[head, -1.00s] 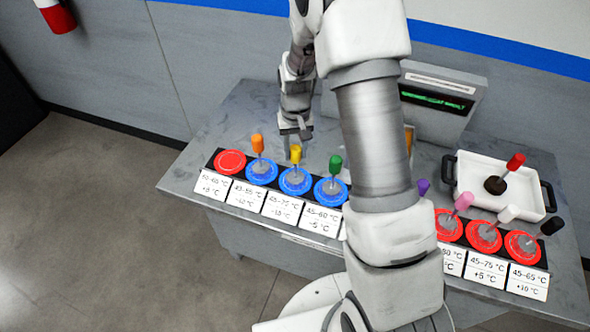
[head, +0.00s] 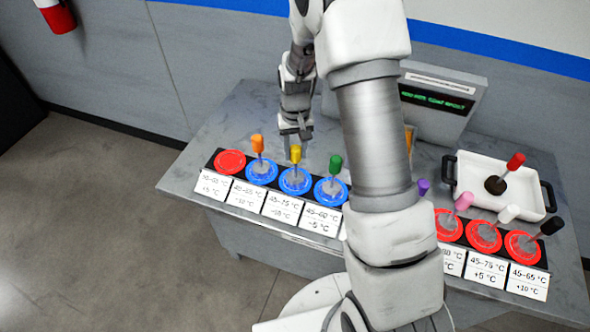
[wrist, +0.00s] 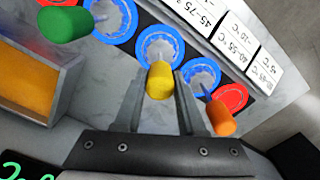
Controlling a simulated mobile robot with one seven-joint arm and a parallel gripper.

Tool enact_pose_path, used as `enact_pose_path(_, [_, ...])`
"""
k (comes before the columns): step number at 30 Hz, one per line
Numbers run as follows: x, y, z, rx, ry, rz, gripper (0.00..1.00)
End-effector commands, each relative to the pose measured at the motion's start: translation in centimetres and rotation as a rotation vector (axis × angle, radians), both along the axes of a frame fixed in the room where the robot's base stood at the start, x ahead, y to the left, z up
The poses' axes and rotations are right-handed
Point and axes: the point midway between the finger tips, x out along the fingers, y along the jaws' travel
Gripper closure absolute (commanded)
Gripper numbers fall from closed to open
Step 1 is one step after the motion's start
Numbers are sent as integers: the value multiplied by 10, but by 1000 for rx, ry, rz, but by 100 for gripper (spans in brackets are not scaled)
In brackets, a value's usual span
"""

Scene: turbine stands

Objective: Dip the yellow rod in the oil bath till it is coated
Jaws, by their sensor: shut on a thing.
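The yellow rod (head: 295,154) stands in a blue-ringed holder (head: 296,181), its grey shaft going down into the centre. In the wrist view its yellow head (wrist: 160,82) lies between the two fingers. My gripper (head: 295,143) is shut on the yellow rod, just behind its holder. The oil bath looks to be the open tray of orange liquid (wrist: 28,92) at the left of the wrist view. In the head view my arm hides most of it, leaving a thin orange strip (head: 408,139).
An orange rod (head: 257,144) and a green rod (head: 335,165) stand close on either side. Temperature labels line the front edge. A white tray (head: 535,203) with a red rod (head: 515,162) stands at right. A display (head: 440,98) is behind. The back-left tabletop is clear.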

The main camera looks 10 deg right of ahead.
Motion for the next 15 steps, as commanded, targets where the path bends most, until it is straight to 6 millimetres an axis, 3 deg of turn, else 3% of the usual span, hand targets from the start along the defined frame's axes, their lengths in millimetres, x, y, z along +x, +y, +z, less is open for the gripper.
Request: enact_pose_path(15, [0,0,10,0,-1,0,100])
